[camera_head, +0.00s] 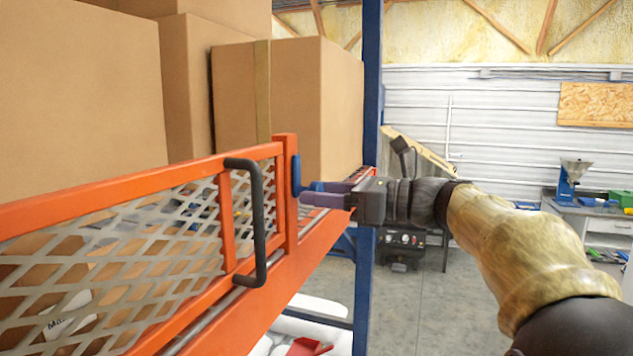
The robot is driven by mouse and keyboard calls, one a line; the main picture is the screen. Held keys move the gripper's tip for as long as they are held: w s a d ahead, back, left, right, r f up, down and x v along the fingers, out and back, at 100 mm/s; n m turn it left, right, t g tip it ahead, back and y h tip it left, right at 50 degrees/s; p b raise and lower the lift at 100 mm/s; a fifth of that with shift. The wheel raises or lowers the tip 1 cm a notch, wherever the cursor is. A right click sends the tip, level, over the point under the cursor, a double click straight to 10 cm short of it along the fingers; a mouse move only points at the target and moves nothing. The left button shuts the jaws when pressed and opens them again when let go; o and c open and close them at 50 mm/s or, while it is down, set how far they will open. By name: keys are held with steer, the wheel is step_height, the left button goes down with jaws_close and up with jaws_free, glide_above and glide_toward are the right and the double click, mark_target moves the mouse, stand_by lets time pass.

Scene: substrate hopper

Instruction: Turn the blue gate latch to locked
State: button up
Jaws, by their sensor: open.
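The blue gate latch (296,175) is a small upright blue piece on the orange end post (285,200) of the mesh gate. My gripper (308,192) reaches in from the right, with its purple fingers pointing left at the latch's lower part. The fingertips are at or very near the latch; I cannot tell whether they touch it. The gripper is open, though the gap between the fingers is narrow from this angle. The latch's mounting and its far side are partly hidden.
The orange gate (228,225) carries a black handle (258,225) left of the latch. Cardboard boxes (315,105) stand behind the gate. A blue rack upright (371,90) rises behind my gripper. Open floor (455,325) lies beyond, with a workbench (590,225) at far right.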

steer(key=shift+x, duration=0.85)
steer(key=c, duration=1)
